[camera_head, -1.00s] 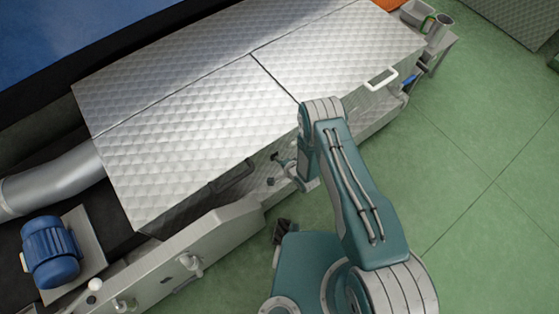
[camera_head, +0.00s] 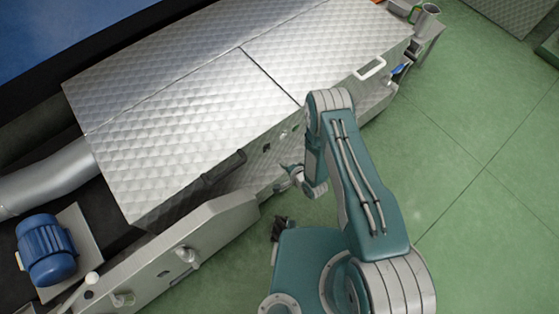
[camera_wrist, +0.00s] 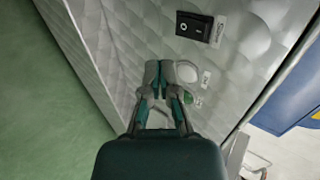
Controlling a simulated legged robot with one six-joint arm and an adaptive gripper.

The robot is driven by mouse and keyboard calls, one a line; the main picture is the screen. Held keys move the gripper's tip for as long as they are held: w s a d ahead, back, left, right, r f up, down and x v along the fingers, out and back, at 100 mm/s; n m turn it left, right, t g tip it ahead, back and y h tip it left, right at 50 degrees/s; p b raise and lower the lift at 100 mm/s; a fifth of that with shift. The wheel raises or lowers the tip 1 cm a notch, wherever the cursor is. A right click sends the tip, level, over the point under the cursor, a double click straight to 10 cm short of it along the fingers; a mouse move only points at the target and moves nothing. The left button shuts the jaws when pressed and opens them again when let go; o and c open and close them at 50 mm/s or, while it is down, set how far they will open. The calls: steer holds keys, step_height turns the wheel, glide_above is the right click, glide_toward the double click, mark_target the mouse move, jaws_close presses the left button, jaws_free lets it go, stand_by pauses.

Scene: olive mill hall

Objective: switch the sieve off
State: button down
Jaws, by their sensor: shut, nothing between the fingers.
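In the wrist view, a black rocker switch (camera_wrist: 194,27) marked O and I sits on the quilted metal panel (camera_wrist: 125,40), above my gripper's tips. A pale round button (camera_wrist: 187,72) lies right beside the fingertips, partly behind them. A green button (camera_wrist: 188,97) is just below it. Small labels stand beside these controls; I cannot read them. My gripper (camera_wrist: 166,68) is shut and empty, its fingertips together in front of the panel. I cannot tell whether they touch it. In the head view, my gripper's end (camera_head: 284,182) is beside the machine's side, its tips unclear.
The machine's quilted covers (camera_head: 180,120) fill the head view's upper left. A dark handle (camera_head: 222,170) and a white handle (camera_head: 370,68) project from its side. A blue motor (camera_head: 46,248) stands at lower left. Green floor (camera_head: 465,150) is clear on the right.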

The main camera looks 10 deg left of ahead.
steer(key=s+d, duration=0.1)
steer(key=s+d+r, duration=0.1)
steer(key=s+d, duration=0.1)
steer(key=shift+d+r, duration=0.35)
steer(key=shift+r, duration=0.05)
